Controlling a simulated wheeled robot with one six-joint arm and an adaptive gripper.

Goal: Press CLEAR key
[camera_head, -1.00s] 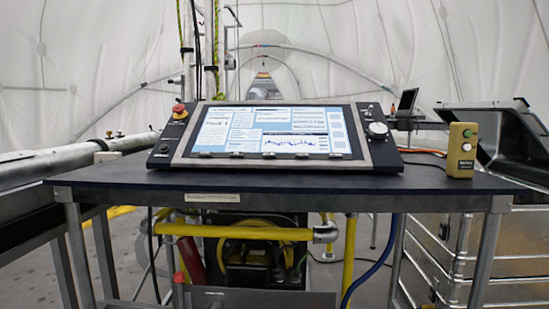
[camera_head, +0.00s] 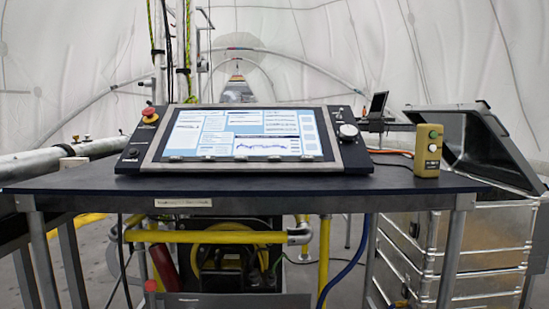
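A tilted control panel (camera_head: 242,139) with a lit screen stands on a dark table (camera_head: 400,186). A row of small keys (camera_head: 240,158) runs along the screen's lower edge. Their labels are too small to read, so I cannot tell which is CLEAR. A red knob (camera_head: 149,112) sits at the panel's upper left and a silver dial (camera_head: 348,132) at its right. My gripper is not in view.
A yellow-tan button box (camera_head: 428,150) stands at the table's right. Behind it at the right is an open metal case (camera_head: 470,230). Yellow pipes (camera_head: 215,237) and a blue hose (camera_head: 352,268) are under the table. The table's front strip is clear.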

